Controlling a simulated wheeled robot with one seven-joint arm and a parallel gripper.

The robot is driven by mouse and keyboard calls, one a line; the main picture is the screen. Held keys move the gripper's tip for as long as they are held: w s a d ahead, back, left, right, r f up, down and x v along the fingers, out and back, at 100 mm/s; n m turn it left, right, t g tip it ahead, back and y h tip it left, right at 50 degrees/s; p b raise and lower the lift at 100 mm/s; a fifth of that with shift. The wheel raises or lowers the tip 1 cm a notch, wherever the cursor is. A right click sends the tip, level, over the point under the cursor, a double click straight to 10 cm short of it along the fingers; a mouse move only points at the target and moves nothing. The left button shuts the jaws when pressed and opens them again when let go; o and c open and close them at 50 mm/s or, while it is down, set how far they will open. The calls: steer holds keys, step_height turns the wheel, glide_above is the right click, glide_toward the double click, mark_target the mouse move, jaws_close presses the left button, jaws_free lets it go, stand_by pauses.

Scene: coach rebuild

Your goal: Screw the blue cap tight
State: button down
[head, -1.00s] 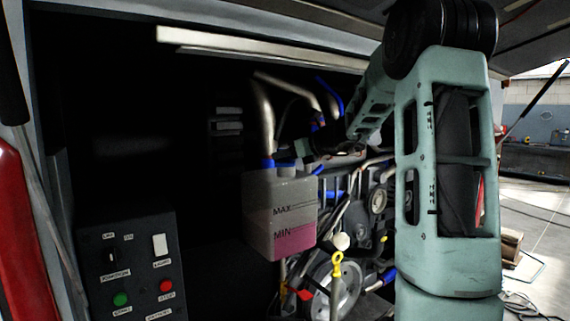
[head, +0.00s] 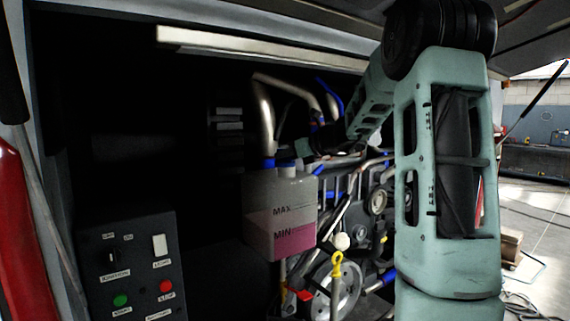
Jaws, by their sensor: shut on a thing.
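The translucent coolant tank (head: 265,208) hangs in the engine bay, marked MAX and MIN, with pink liquid in its lower part. Threads are hidden.
A metal pipe (head: 265,115) with a blue collar rises left of the cap. A yellow dipstick handle (head: 337,258) and pulley (head: 345,290) lie below right. A control box (head: 135,260) stands at lower left. A light bar (head: 250,48) runs overhead.

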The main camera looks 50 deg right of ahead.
steer(key=shift+f+m+h+b, duration=0.2)
steer(key=shift+m+h+b, duration=1.1)
steer(key=shift+h+b, duration=0.4)
steer(key=shift+w+a+m+g+h+b, duration=0.15)
steer(key=shift+m+g+h+b, duration=0.35)
steer(key=shift+m+h+b, duration=0.85)
steer(key=shift+r+m+h+b, duration=0.2)
steer(key=shift+m+h+b, duration=0.15)
steer(key=shift+h, duration=0.3)
steer(key=shift+f+m+g+h+b, duration=0.1)
steer(key=shift+m+g+h+b, duration=0.4)
steer(key=shift+b, duration=0.2)
steer(key=shift+w+m+g+h+b, duration=0.1)
steer(key=shift+m+g+h+b, duration=1.7)
steer(key=shift+m+h, duration=0.35)
steer(key=shift+m+g, duration=0.35)
steer(key=shift+g, duration=0.05)
